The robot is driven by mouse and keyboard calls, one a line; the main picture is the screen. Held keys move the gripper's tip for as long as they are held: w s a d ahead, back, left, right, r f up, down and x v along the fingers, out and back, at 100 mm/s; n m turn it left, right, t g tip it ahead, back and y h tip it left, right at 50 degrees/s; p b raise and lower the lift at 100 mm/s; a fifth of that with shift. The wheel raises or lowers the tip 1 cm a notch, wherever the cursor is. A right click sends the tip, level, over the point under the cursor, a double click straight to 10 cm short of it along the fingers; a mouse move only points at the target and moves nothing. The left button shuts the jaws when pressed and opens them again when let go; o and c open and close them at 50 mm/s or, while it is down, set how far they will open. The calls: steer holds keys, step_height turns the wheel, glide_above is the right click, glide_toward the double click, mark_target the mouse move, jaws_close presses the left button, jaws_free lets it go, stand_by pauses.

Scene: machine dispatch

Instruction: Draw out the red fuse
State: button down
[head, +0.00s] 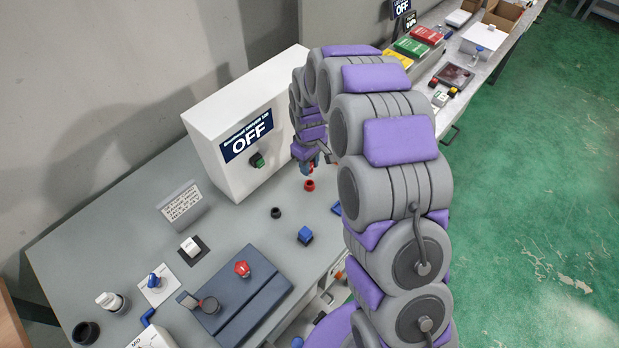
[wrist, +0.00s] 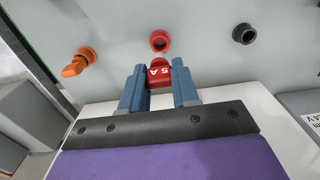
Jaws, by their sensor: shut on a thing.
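The red fuse (wrist: 159,73), marked "5 A", is held between the two blue fingers of my gripper (wrist: 160,86) in the wrist view. A red ring-shaped socket (wrist: 158,41) is just beyond it, and a gap shows between the two; its opening looks empty. In the head view my gripper (head: 310,167) is small and partly hidden by my arm, just above the red socket (head: 309,185) on the grey bench. A bit of red shows at the fingers there.
A black socket (wrist: 245,33) is right of the red one, and an orange knob-like part (wrist: 78,63) left. In the head view a white cabinet (head: 215,125) marked OFF stands beside my gripper.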

steer(key=shift+r, duration=0.15)
steer(key=shift+r+p, duration=0.35)
steer(key=shift+r, duration=0.85)
